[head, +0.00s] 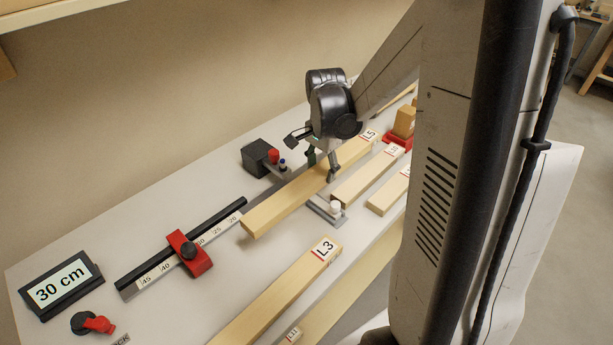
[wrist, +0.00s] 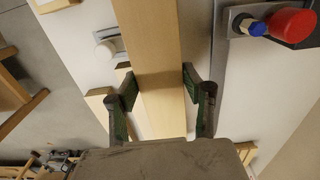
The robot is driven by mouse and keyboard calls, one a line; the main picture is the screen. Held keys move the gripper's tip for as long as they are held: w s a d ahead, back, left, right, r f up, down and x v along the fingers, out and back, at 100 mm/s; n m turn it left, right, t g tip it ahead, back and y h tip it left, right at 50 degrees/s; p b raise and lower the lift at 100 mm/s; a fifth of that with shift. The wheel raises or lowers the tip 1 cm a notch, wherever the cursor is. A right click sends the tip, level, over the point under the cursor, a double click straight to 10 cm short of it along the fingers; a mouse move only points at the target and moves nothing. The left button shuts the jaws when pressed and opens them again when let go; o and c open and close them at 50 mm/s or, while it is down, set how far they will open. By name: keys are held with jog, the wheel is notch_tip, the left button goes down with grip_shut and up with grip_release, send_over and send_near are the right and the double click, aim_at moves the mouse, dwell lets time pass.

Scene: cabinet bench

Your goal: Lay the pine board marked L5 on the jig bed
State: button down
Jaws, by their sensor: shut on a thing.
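The pine board marked L5 (head: 285,198) is long and pale, with its label at the far right end. My gripper (head: 322,165) is shut on it near mid-length, one finger on each side. The wrist view shows the board (wrist: 152,50) between my two fingertips (wrist: 160,88). The board appears held above the bench, its left end close to the ruler rail. The bed is partly hidden.
A ruler rail (head: 150,272) carries a red sliding stop (head: 190,254). A display (head: 61,285) reads 30 cm. A board marked L3 (head: 280,292) lies in front, and other labelled boards (head: 366,178) lie at right. A red-based wooden block (head: 403,124) stands behind them.

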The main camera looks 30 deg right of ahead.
jog(key=w+f, duration=0.2)
jog(key=w, duration=0.1)
jog(key=w+f, duration=0.1)
jog(key=w, duration=0.1)
jog(key=shift+w+a+f, duration=0.1)
jog(key=shift+w+a, duration=0.05)
jog(key=shift+a, duration=0.15)
jog(key=shift+f+p, duration=0.35)
jog(key=shift+f, duration=1.65)
jog(key=shift+f, duration=0.2)
jog(key=c, duration=1)
grip_release()
jog(key=shift+o, duration=0.2)
jog(key=shift+r, duration=0.15)
notch_tip(320, 180, up, 11)
jog(key=s+a+r+n+t, duration=0.4)
jog(key=s+a+r+n, duration=0.45)
jog(key=a+r, duration=0.2)
jog(key=s+a+r+n+t, duration=0.1)
jog(key=s+a+n+t, duration=0.2)
jog(key=s, duration=0.7)
jog(key=shift+s+a+r+n, duration=0.15)
jog(key=shift+a+r+n, duration=0.2)
jog(key=shift+a+n, duration=1.2)
